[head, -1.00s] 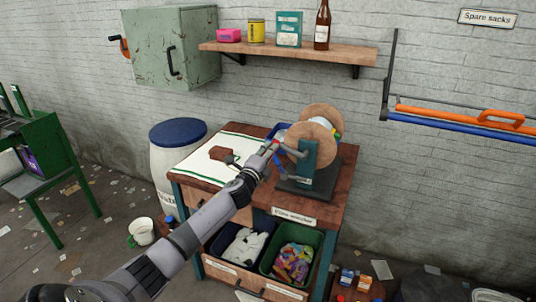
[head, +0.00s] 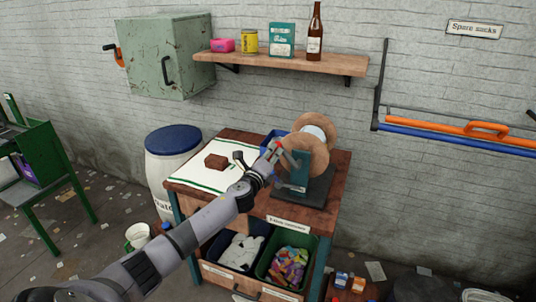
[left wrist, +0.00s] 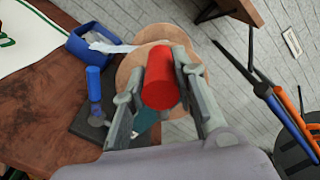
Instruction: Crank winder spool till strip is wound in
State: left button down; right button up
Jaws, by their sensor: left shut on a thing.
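The winder (head: 303,172) stands on the wooden workbench (head: 313,205), with a teal upright on a dark base. Its spool (head: 322,152) has two round wooden flanges with pale material between them. My left gripper (head: 273,152) is at the crank on the spool's near left side. In the left wrist view, it is shut on the red crank handle (left wrist: 161,82), with a finger on each side. A blue tray (head: 272,142) sits behind the gripper; a whitish strip (left wrist: 112,47) runs from it towards the spool. My right gripper is not in view.
A brown block (head: 216,161) lies on a white cloth (head: 197,177) at the bench's left. A blue-lidded drum (head: 172,140) stands left of the bench. A shelf (head: 285,63) with several items hangs above. A blue upright handle (left wrist: 94,84) stands near the winder.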

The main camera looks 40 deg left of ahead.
pick_arm(q)
jog(key=shift+w+d+r+m+p, duration=0.25)
jog(key=shift+d+r+m+p, duration=0.55)
jog(key=shift+m, duration=0.4)
jog(key=shift+d+f, duration=0.1)
jog(key=shift+d, duration=0.1)
jog(key=c, duration=1.3)
grip_release()
jog(key=shift+s, duration=0.1)
jog(key=v, duration=1.2)
